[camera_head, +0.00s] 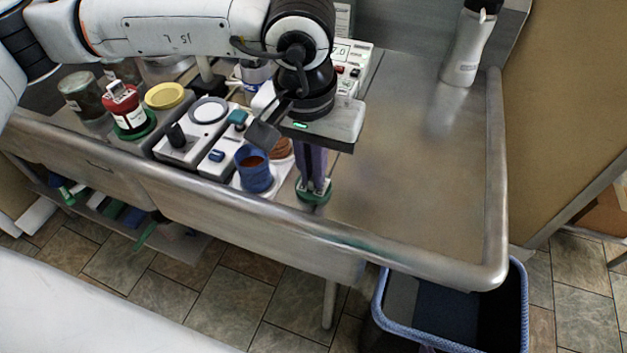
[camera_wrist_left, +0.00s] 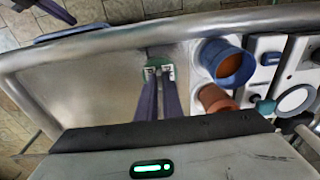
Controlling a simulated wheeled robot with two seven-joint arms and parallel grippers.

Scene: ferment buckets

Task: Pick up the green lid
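The green lid (camera_head: 314,197) lies on the steel table close to its front edge, right of the white stands. In the left wrist view the lid (camera_wrist_left: 158,62) is partly covered by my fingertips. My left gripper (camera_head: 315,188) points down at it with its purple fingers. The two fingertips (camera_wrist_left: 160,73) are apart, with green between them, right at the lid. I cannot tell whether they press on it or only stand around it.
A blue cup (camera_head: 257,176) and a brown cup (camera_wrist_left: 213,98) stand close beside the lid. A red-topped jar (camera_head: 124,105) and a yellow lid (camera_head: 165,95) are farther left. A bottle (camera_head: 466,50) stands at the back right. The table's right side is clear.

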